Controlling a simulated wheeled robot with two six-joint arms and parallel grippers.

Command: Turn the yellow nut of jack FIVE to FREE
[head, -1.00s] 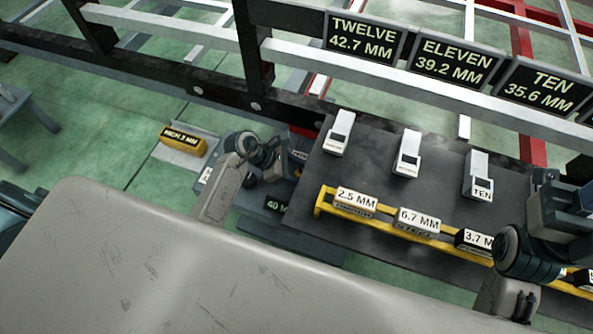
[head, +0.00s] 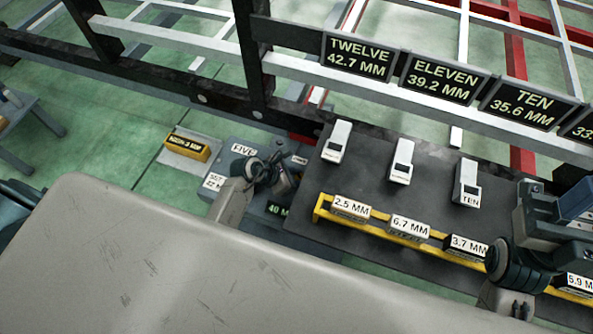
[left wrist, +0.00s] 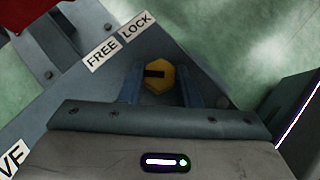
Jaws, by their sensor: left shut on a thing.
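The yellow nut (left wrist: 166,80) of jack FIVE shows in the left wrist view, with a dark bar across its face. FREE (left wrist: 102,54) and LOCK (left wrist: 136,27) labels lie up and left of it; the bar lies roughly level and points at neither label clearly. My left gripper (left wrist: 160,88) is shut on the nut, one finger on each side. In the head view the grey jack FIVE housing (head: 243,150) is partly covered by my left gripper (head: 274,178), and the nut is hidden. My right gripper (head: 519,308) is at the lower right; its fingers are unclear.
A dark table (head: 385,165) holds several white gauges, and a yellow rack (head: 318,209) holds labelled blocks. A yellow block (head: 187,147) lies left of the jack. The dark chassis rail (head: 175,88) runs behind. A large grey surface fills the foreground.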

